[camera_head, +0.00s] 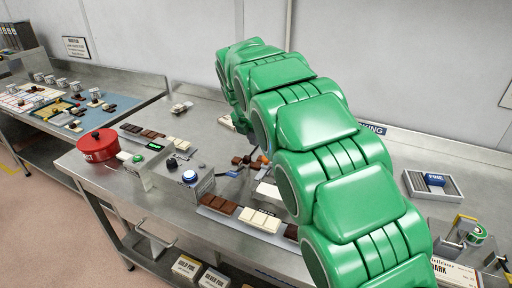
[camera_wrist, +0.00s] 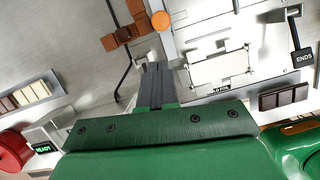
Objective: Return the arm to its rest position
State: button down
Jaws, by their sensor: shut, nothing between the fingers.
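My green arm crosses the head view from the upper middle to the bottom right, arched over the steel bench (camera_head: 225,110). My gripper is hidden behind the arm in that view. In the wrist view my gripper (camera_wrist: 154,70) shows dark fingers that are together, with nothing between them.
A red pot (camera_head: 98,146), a box with a blue button (camera_head: 190,177) and chocolate bars (camera_head: 222,204) stand on the bench left of my arm. A grey tray (camera_head: 432,186) and a tape dispenser (camera_head: 462,240) are at the right. A wall stands behind. The space above the bench's left part is clear.

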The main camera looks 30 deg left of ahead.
jog(key=shift+s+r, duration=0.2)
jog(key=shift+r, duration=0.3)
